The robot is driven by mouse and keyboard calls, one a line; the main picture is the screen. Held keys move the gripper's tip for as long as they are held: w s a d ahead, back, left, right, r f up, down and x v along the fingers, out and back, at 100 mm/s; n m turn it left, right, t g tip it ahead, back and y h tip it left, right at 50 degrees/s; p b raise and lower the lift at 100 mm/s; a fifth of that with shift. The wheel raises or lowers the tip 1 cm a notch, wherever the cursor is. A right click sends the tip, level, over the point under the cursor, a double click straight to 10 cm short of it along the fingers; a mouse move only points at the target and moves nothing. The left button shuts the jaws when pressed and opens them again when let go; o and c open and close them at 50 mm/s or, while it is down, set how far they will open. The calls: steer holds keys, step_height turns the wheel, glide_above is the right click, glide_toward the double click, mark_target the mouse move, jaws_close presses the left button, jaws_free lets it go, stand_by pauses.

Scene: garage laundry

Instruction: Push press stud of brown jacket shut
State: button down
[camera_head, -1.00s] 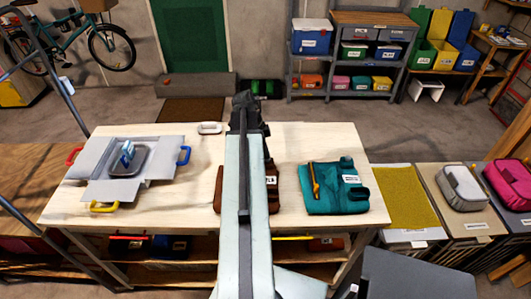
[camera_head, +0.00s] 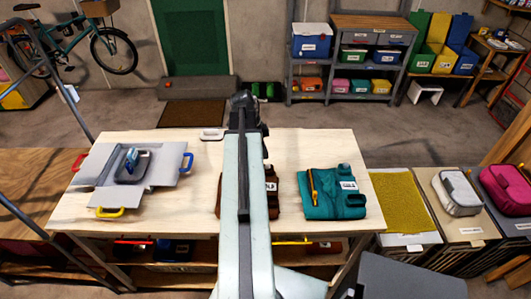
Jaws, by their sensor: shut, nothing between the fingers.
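The brown jacket (camera_head: 274,204) lies folded on the pale wooden table (camera_head: 165,215), mostly hidden behind my arm. Only strips of it show on either side of the arm, with part of a white label at the right. Its press stud is not visible. My gripper (camera_head: 241,97) is at the far end of my arm, which reaches straight out over the jacket. The gripper looks dark, small and empty, with its fingers together. In the picture it shows beyond the jacket, near the table's far edge; its height above the table is hard to tell.
A teal folded jacket (camera_head: 332,205) with a yellow zip strip lies right of the brown one. A grey open-flapped box (camera_head: 165,160) with coloured handles is at the left. A small white tray (camera_head: 211,134) sits at the far edge. Bare table lies between box and brown jacket.

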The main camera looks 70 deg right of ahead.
steer(key=p+v, duration=0.5)
steer(key=v, duration=0.2)
steer(key=shift+r+p, duration=0.35)
steer(key=shift+w, duration=0.25)
steer(key=w+a+f+n+t+h+b, duration=0.1)
steer(key=w+a+f+n+b, duration=0.2)
steer(key=w+a, duration=0.9)
steer(key=w+a+f+n+b, duration=0.2)
steer(key=w+a+n, duration=0.3)
steer(key=w+a, duration=0.75)
steer(key=w+a+f+n+t+y+b, duration=0.1)
steer(key=w+a+f+n, duration=0.1)
steer(key=a+n, duration=1)
steer(key=w+a+f+n+t+y+b, duration=0.1)
steer(key=w+a+n, duration=0.4)
steer(key=a+n, duration=0.6)
steer(key=a+b, duration=0.1)
steer(key=a, duration=0.6)
steer(key=shift+a+f+n, duration=0.3)
steer(key=shift+f+n, duration=0.1)
